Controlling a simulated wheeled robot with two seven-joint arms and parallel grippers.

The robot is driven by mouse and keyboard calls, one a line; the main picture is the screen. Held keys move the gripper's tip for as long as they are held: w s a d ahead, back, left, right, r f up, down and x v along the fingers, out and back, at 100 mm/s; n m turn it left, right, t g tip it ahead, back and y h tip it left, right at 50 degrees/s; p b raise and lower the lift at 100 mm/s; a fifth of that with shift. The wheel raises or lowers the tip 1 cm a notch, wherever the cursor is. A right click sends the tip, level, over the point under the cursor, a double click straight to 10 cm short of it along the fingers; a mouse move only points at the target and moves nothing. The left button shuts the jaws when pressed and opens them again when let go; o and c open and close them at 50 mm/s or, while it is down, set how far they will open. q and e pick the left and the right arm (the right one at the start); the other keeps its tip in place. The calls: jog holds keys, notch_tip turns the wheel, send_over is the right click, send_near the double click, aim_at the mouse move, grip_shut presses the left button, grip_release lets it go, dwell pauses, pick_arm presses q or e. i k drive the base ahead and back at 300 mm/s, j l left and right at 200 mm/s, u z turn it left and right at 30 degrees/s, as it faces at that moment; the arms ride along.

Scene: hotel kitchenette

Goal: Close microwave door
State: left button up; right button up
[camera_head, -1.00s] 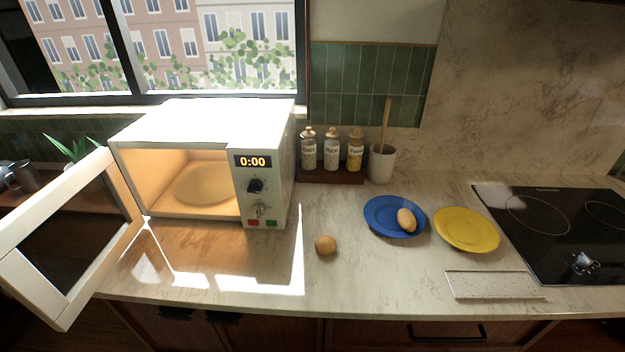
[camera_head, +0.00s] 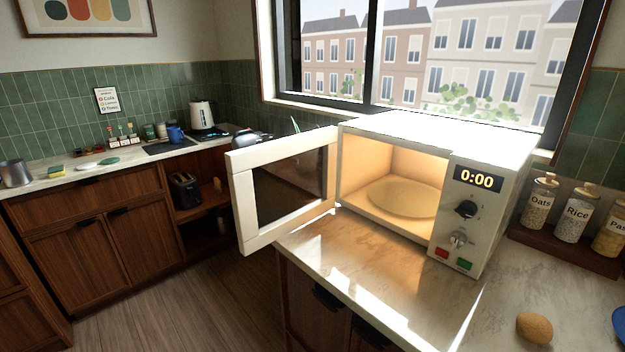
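The white microwave (camera_head: 480,205) stands on the marble counter below the window. Its display reads 0:00. Its door (camera_head: 243,207) is wide open, swung out to the left past the counter's edge, with a white frame and a dark glass pane. The lit inside shows a round turntable (camera_head: 400,198) with nothing on it. Neither of my grippers is in view.
A round brown item (camera_head: 534,327) lies on the counter at the right, and part of a blue plate (camera_head: 619,322) shows at the edge. Labelled jars (camera_head: 573,217) stand right of the microwave. Open floor (camera_head: 190,300) lies in front of the door. Another counter (camera_head: 75,178) runs along the left.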

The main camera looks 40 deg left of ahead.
aim_at(240, 163)
jog(key=i+j+z, duration=0.2)
jog(key=j, duration=0.9)
jog(key=k+j+z, duration=0.2)
jog(key=j, duration=0.9)
jog(key=j+z, duration=0.2)
jog(key=j, duration=0.95)
